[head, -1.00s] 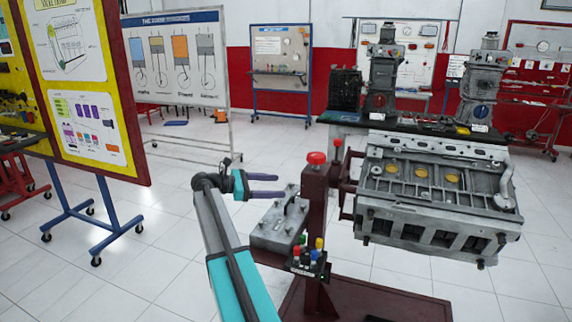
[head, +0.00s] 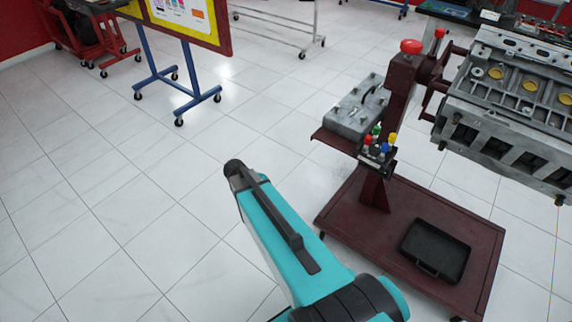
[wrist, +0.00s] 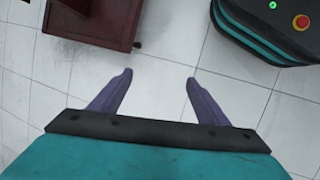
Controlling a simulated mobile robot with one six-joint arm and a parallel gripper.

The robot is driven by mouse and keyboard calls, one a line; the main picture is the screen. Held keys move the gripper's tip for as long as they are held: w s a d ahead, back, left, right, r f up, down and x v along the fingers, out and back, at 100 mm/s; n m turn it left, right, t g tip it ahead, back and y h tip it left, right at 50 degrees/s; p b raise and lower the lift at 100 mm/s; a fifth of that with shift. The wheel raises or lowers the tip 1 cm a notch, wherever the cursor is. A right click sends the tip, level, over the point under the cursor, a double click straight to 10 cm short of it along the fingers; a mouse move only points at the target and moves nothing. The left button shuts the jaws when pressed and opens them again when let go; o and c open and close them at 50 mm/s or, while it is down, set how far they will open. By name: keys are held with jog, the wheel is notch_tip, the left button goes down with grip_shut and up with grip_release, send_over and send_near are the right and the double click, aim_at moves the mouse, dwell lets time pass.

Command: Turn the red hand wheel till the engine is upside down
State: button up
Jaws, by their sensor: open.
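The engine (head: 515,115) is a grey block on a dark red stand, at the right of the head view and cut by the edge. Its face with several round yellow bores is up. My gripper (wrist: 159,78) is open and empty in the wrist view, pointing over floor tiles. The head view shows my arm left of the stand, but not the jaws. The hand wheel is not in the wrist view.
The stand's base plate (head: 345,222) holds a black tray (head: 436,250). A grey metal box (head: 357,106) and coloured knobs (head: 378,148) are beside the post. A dark red cabinet-like part (wrist: 95,20) is in the wrist view.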

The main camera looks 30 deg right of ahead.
jog(key=s+a+f+m+g+y, duration=0.1)
jog(key=s+a+f, duration=0.4)
jog(key=s, duration=0.3)
jog(key=s+a+f+m+g+y, duration=0.1)
jog(key=s+a+f+m, duration=0.1)
jog(key=s+a+f, duration=0.3)
jog(key=s+a+f+m+g+y, duration=0.1)
jog(key=s+a+f, duration=0.4)
jog(key=s, duration=0.7)
jog(key=shift+s+a+f+m+y, duration=0.15)
jog(key=shift+a+f+m+y, duration=0.15)
jog(key=shift+a+y, duration=0.4)
jog(key=shift+a, duration=0.1)
